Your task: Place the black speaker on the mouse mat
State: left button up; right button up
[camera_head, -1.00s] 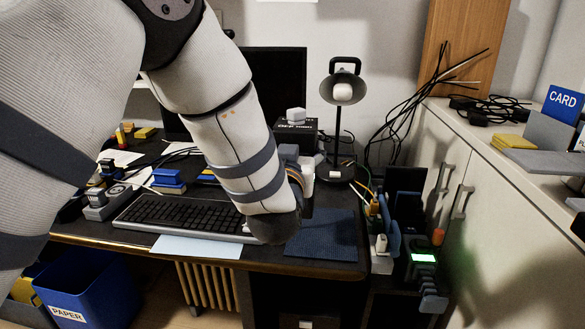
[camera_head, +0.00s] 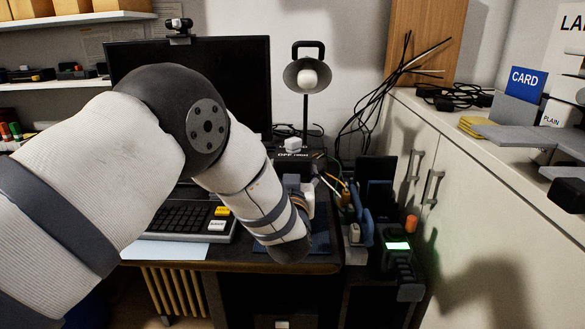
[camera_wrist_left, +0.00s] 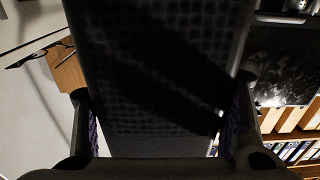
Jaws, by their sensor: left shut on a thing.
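The black speaker (camera_wrist_left: 150,60), with a dimpled front, fills the middle of the left wrist view. My left gripper (camera_wrist_left: 160,112) is shut on it, one finger on each side. In the head view my left arm reaches over the desk and hides the speaker and fingers. The dark blue mouse mat (camera_head: 320,244) lies at the desk's front right, partly covered by my forearm. I cannot tell how high the speaker is above it. My right gripper is not in view.
A keyboard (camera_head: 176,217) is left of the mat. A desk lamp (camera_head: 307,77) and a black box (camera_head: 291,156) stand behind it. A holder with tools and a green-lit device (camera_head: 398,246) is to the right, beside a white cabinet (camera_head: 470,200).

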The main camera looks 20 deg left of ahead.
pick_arm(q)
jog(key=shift+r, duration=0.15)
jog(key=o, duration=1.5)
jog(key=shift+f, duration=0.25)
jog(key=o, duration=0.5)
jog(key=shift+c, duration=0.2)
jog(key=shift+r, duration=0.1)
